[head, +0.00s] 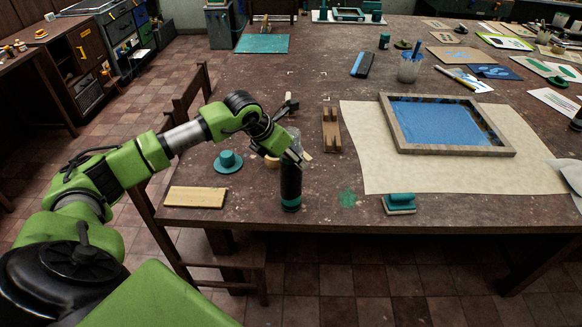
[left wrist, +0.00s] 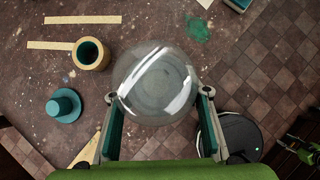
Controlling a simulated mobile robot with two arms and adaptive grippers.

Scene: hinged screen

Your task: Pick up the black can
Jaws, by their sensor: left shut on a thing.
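A teal knobbed disc (head: 228,161) and a wooden board (head: 195,197) lie left of the can. A teal-handled block (head: 399,204) lies to its right. A blue framed screen (head: 445,122) lies on paper farther right. A wooden piece (head: 331,130) is behind the can.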

